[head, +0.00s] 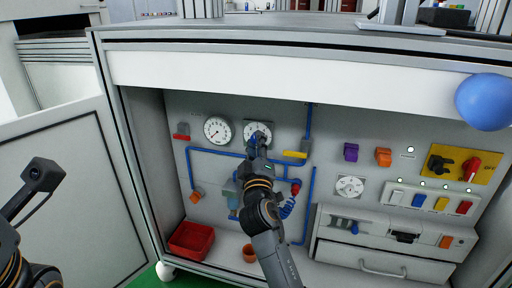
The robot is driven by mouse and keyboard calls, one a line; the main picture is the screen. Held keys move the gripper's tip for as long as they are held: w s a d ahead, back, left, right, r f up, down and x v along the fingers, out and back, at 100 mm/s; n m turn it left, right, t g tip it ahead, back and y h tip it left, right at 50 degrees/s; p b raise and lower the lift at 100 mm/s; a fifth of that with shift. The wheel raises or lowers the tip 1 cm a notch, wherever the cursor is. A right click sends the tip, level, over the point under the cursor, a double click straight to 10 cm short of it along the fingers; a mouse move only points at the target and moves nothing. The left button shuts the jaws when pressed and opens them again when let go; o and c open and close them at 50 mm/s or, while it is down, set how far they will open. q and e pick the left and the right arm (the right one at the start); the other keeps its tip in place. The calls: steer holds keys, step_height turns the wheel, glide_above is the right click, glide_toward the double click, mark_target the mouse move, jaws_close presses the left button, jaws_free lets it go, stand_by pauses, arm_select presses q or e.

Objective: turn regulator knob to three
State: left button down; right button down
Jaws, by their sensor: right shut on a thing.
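My right gripper (258,142) reaches up to the round white dial (248,127) on the cabinet's back panel. It is shut on the regulator knob, a small blue part (257,134) of which shows at the fingertips in front of the dial. The gripper and wrist hide most of the knob and the lower part of the dial. The knob's setting cannot be read. Parts of my left arm show at the lower left, but its fingers are not in view.
A pressure gauge (217,130) is close left of the dial. Blue pipes, a yellow-handled valve (295,154) and a red-handled valve (181,137) surround it. A second dial (350,187) and several switches are to the right. A red bin (191,241) stands below. The cabinet frame encloses the space.

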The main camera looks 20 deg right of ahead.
steer(key=shift+f, duration=0.1)
steer(key=c, duration=1.1)
jaws_free()
step_height(320, 180, up, 9)
steer(key=shift+s+f, duration=0.1)
steer(key=shift+f, duration=0.1)
steer(key=shift+r, duration=0.75)
